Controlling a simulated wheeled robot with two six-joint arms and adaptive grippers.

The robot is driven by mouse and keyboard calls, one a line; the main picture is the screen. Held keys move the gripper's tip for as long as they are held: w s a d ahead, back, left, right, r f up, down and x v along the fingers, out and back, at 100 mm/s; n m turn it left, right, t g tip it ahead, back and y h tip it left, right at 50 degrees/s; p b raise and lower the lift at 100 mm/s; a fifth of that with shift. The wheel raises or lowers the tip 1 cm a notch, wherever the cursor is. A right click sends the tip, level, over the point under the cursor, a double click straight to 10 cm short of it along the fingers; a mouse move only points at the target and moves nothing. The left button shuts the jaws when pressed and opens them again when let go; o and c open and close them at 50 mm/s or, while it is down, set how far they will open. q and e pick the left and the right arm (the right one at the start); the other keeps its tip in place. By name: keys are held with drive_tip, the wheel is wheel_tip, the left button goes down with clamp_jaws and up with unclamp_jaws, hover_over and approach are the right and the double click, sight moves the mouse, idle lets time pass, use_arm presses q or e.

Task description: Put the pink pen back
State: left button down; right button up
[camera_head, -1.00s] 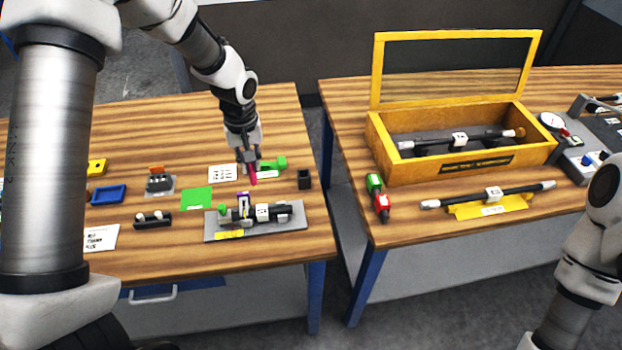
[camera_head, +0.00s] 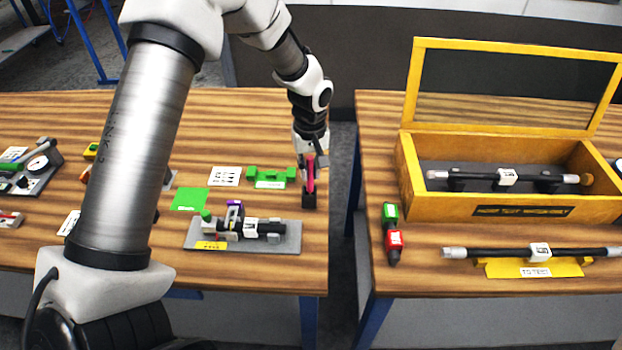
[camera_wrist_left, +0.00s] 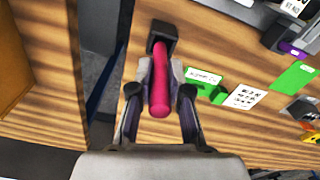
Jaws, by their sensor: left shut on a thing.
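My left gripper (camera_head: 311,164) is shut on the pink pen (camera_head: 310,178) near the right edge of the left table. The pen points down, its lower end at the top of a small black square holder (camera_head: 309,201). In the left wrist view my left gripper (camera_wrist_left: 160,92) has a finger on each side of the pen (camera_wrist_left: 159,82), and the pen's far end meets the opening of the holder (camera_wrist_left: 162,34). I cannot tell whether the tip is inside or just above it. My right gripper is out of view.
A green stand (camera_head: 270,176) is just left of the holder. A grey fixture plate (camera_head: 284,238) with a black shaft lies in front. A gap separates the tables.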

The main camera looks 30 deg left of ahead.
sight(309, 191)
use_arm(q)
wheel_tip(309, 191, down, 3)
drive_tip(key=shift+r+p, duration=0.1)
drive_tip(key=shift+p, duration=0.25)
drive_tip(key=shift+s+a+f, duration=0.1)
drive_tip(key=shift+s+f, duration=0.1)
drive_tip(key=shift+s, duration=0.05)
drive_tip(key=shift+f, duration=0.15)
drive_tip(key=c, duration=1.1)
unclamp_jaws()
drive_tip(key=shift+w, duration=0.15)
wheel_tip(309, 191, up, 12)
drive_tip(key=b, duration=0.3)
drive_tip(key=shift+f, duration=0.15)
drive_tip(key=shift+r, duration=0.35)
